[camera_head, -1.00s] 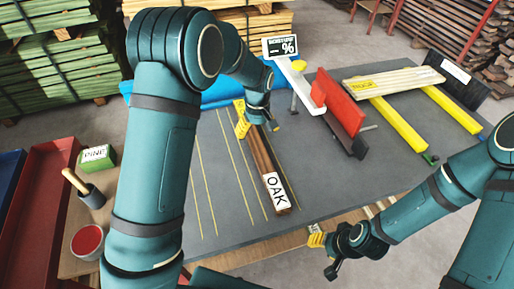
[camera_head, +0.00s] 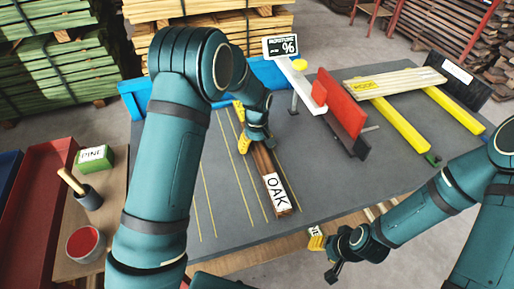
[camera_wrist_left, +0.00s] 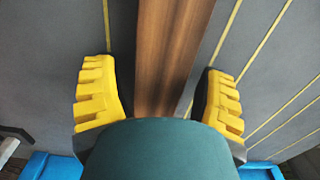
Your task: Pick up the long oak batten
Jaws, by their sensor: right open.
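The long oak batten (camera_head: 264,163) is brown and lies on the grey table between thin yellow lines, with a white OAK label on its near end. My left gripper (camera_head: 257,143) is over the batten's far part and hides some of it. In the left wrist view the batten (camera_wrist_left: 170,60) runs between the two yellow fingers of the open left gripper (camera_wrist_left: 158,98), with a gap on each side. My right gripper (camera_head: 322,250) is open and empty at the table's near edge, away from the batten.
A red block (camera_head: 341,108) stands on the table to the right of the batten, near a moisture display (camera_head: 281,47). Pale boards (camera_head: 394,83) rest across yellow bars (camera_head: 399,124).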

